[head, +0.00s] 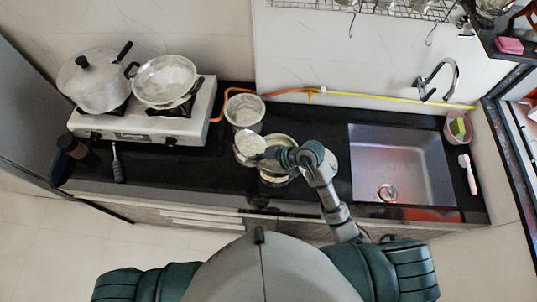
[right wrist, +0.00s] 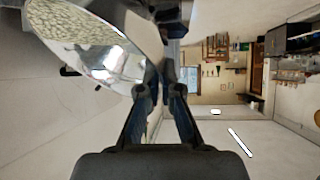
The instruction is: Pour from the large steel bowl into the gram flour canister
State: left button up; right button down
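My right gripper (head: 268,156) is over the counter left of the sink, shut on the rim of a steel bowl (head: 249,146) with pale contents. In the right wrist view the shiny bowl (right wrist: 125,65) looks tilted and holds grainy, pale yellowish contents; its rim meets the fingertips (right wrist: 163,75). A steel canister (head: 245,111) with pale contents stands just behind the bowl. Another steel container (head: 275,179) with a pale inside is beneath my gripper and partly hidden by it. I cannot tell which of the two is the gram flour canister. My left gripper is not in view.
A white stove (head: 150,125) at left carries a lidded pot (head: 98,85) and a steel pan (head: 165,80). An orange hose (head: 285,91) runs along the wall. The sink (head: 400,165) lies at right.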

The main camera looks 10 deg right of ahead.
jog(key=shift+w+a, duration=0.1)
jog(key=shift+a, duration=0.1)
jog(key=shift+d, duration=0.8)
jog(key=shift+d+r+y, duration=0.15)
jog(key=shift+d+y, duration=0.55)
jog(key=shift+y, duration=0.1)
jog(key=shift+a, duration=0.4)
jog(key=shift+w+a, duration=0.1)
jog(key=shift+a, duration=0.35)
jog(key=shift+d+m, duration=0.3)
jog(key=shift+d, duration=0.35)
jog(key=shift+d+r+y, duration=0.15)
jog(key=shift+d+y, duration=0.35)
jog(key=shift+w+a, duration=0.1)
jog(key=shift+a, duration=0.45)
jog(key=shift+d+r+m+y, duration=0.2)
jog(key=shift+d+m+y, duration=0.1)
jog(key=shift+d, duration=0.4)
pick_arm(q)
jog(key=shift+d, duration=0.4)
pick_arm(e)
jog(key=shift+w+d+r+y, duration=0.1)
jog(key=shift+d+r+y, duration=0.1)
jog(key=shift+y, duration=0.1)
